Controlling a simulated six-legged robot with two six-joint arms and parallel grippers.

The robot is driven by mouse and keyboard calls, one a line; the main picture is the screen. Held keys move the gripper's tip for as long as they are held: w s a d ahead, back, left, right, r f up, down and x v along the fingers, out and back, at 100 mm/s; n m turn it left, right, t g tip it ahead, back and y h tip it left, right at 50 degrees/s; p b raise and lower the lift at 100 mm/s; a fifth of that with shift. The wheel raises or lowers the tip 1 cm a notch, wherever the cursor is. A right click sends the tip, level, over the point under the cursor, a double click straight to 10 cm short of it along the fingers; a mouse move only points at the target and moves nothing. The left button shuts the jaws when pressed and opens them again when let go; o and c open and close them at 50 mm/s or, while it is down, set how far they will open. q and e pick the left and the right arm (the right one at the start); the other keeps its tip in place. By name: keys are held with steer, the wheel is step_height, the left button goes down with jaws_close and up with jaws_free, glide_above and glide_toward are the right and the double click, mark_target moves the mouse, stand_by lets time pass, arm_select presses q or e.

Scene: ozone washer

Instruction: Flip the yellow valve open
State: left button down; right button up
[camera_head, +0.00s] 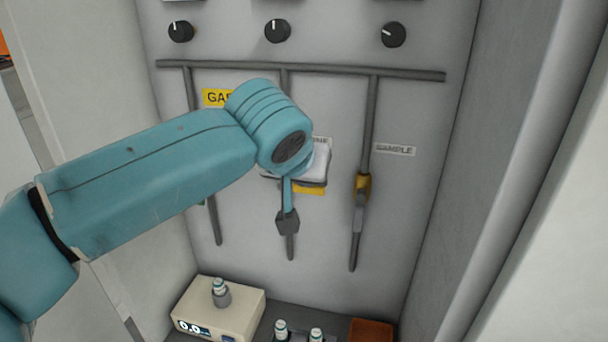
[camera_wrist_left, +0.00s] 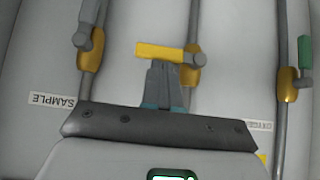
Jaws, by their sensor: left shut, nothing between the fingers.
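The yellow valve handle (camera_wrist_left: 162,50) lies crosswise to the middle pipe, joined to its brass valve body (camera_wrist_left: 192,68) in the left wrist view. In the head view a yellow strip (camera_head: 310,190) of it shows beside my left gripper (camera_head: 288,224); the rest is hidden behind the wrist. My left gripper (camera_wrist_left: 163,72) is shut and empty, with its fingers pointing down the panel. Its tips are right at the edge of the yellow handle in the wrist view; I cannot tell if they touch. My right gripper is in neither view.
A SAMPLE valve (camera_head: 361,186) with a grey handle along its pipe stands to the right. A green-handled valve (camera_wrist_left: 304,52) is on the other side. Below are a beige instrument (camera_head: 245,306) with a vial, more vials (camera_head: 281,328) and a brown block (camera_head: 371,330). Cabinet walls close both sides.

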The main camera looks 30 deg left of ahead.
arm_select(q)
steer(key=shift+f, duration=0.1)
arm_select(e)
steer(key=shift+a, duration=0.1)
arm_select(q)
steer(key=shift+d, duration=0.1)
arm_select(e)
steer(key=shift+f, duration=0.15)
